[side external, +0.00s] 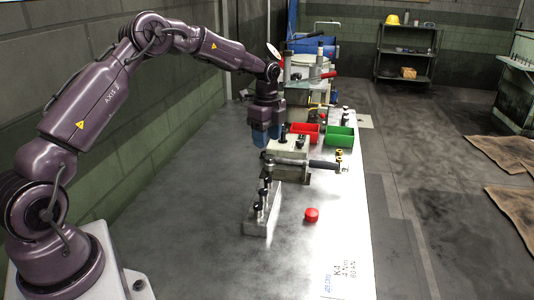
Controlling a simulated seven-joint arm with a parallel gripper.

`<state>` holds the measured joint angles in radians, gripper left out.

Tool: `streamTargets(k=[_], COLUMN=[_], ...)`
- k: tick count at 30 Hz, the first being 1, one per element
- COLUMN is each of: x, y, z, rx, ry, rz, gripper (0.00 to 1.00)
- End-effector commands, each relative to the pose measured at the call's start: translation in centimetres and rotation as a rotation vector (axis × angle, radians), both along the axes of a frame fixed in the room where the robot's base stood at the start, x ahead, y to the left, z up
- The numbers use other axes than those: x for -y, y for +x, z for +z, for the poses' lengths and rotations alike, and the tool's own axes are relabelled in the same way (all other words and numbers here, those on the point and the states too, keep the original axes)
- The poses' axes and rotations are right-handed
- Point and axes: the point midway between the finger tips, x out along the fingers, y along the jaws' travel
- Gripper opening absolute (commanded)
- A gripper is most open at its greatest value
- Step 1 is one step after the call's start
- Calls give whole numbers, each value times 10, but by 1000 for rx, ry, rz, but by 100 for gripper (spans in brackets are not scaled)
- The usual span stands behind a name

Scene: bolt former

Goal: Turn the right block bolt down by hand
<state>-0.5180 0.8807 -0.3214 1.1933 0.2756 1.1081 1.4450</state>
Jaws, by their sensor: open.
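My gripper (265,143) has blue fingers and points straight down. It is open, just left of and partly in front of a beige block (290,146) on the bench. A dark bolt (284,131) stands upright at the block's top, close to the right of my fingers. I cannot tell whether the fingers touch it or whether it is the right bolt. Other bolts on the block are hidden or too small to make out.
A metal rack (256,225) with several black-topped pieces and a red button (311,215) are nearer. Red (306,130) and green (341,137) bins stand behind. The bench's left side is clear.

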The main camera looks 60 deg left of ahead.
Motion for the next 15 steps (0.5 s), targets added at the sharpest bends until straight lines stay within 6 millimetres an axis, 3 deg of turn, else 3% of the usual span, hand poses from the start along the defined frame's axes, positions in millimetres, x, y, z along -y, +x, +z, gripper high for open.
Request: streamTargets(k=[5,15], x=[0,2], y=[0,0], z=[14,15], rx=[0,-1], ry=[0,0], rz=[-1,-4], gripper=[51,51])
